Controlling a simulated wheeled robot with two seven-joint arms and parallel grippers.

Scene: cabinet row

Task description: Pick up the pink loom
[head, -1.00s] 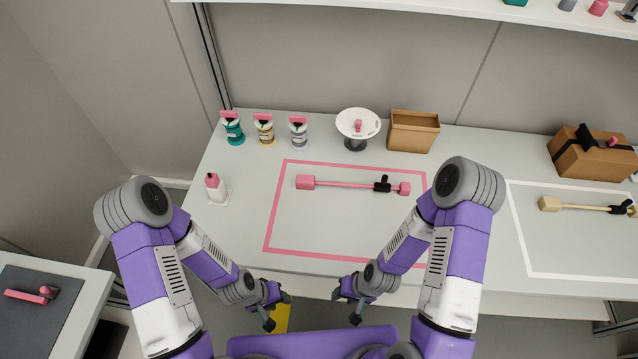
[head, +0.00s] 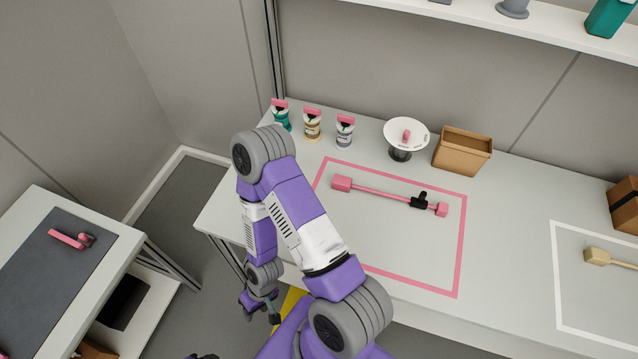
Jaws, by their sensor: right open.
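The pink loom (head: 385,192) is a long thin pink bar with a pink block at each end and a black clip near its right end. It lies inside the pink outlined rectangle on the long white table. My right gripper (head: 262,312) is open and empty. It hangs low in front of the table's front edge, to the left of the loom and well apart from it. My left gripper does not show clearly; only a small dark sliver is at the bottom edge.
On the table's back are several pink-topped jars (head: 312,127), a white round stand (head: 407,130) and an open brown box (head: 463,150). A beige bar (head: 608,258) lies at right. A side table (head: 38,205) at left bears a grey mat with a pink piece (head: 72,239).

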